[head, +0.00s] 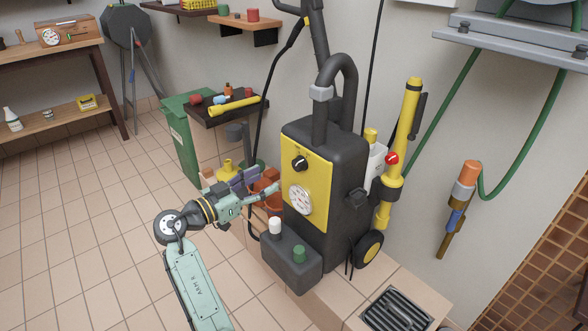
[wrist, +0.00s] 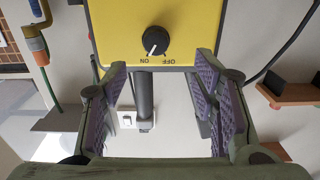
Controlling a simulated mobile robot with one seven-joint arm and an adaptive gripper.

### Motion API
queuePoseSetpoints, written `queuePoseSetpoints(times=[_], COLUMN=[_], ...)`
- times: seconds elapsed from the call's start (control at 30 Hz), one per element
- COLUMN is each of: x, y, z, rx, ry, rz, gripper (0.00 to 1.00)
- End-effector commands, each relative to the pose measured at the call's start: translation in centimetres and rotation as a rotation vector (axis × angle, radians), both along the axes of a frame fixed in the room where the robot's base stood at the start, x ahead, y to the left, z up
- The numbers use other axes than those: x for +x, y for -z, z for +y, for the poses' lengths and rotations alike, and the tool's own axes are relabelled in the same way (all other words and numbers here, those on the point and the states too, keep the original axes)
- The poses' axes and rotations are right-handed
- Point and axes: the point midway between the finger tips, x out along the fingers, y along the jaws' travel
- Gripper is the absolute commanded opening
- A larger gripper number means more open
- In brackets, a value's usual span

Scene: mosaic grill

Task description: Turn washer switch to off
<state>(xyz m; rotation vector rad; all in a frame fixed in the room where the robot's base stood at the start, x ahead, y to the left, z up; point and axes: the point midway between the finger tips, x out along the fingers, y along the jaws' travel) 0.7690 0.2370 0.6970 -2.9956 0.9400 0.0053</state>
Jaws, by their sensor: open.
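The pressure washer (head: 350,205) is dark grey with a yellow front panel (head: 305,180). Its round black switch knob (head: 300,163) sits on the upper part of that panel. In the wrist view, the panel appears upside down, and the knob (wrist: 155,41) has a white pointer angled toward the ON label, with OFF beside it. My gripper (head: 276,188) is at the left of the panel, a little below the knob in the head view. In the wrist view, my gripper (wrist: 162,80) is open and empty, its purple-padded fingers framing a gap short of the knob, apart from it.
A white dial (head: 300,199) is below the knob. A grey box with white and green caps (head: 290,262) juts from the washer's lower front. A yellow lance (head: 398,155) stands right. A green bin (head: 182,140) stands behind left. Tiled floor at left is clear.

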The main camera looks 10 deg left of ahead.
Motion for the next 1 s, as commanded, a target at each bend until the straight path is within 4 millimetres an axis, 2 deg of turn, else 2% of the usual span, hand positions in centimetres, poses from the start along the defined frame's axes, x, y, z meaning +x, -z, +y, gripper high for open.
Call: queuePoseSetpoints(times=[0.17, 0.6, 0.8, 1.0], x=[1.1, 7.3, 8.5, 8.6], y=[0.1, 0.0, 0.1, 0.2], z=[-1.4, -5.8, -6.7, -6.7], rx=[-0.003, -0.003, -0.003, -0.003], ry=[0.028, 0.022, 0.021, 0.021], rz=[-0.003, -0.002, -0.003, -0.003], gripper=[0.54, 0.54, 0.54, 0.54])
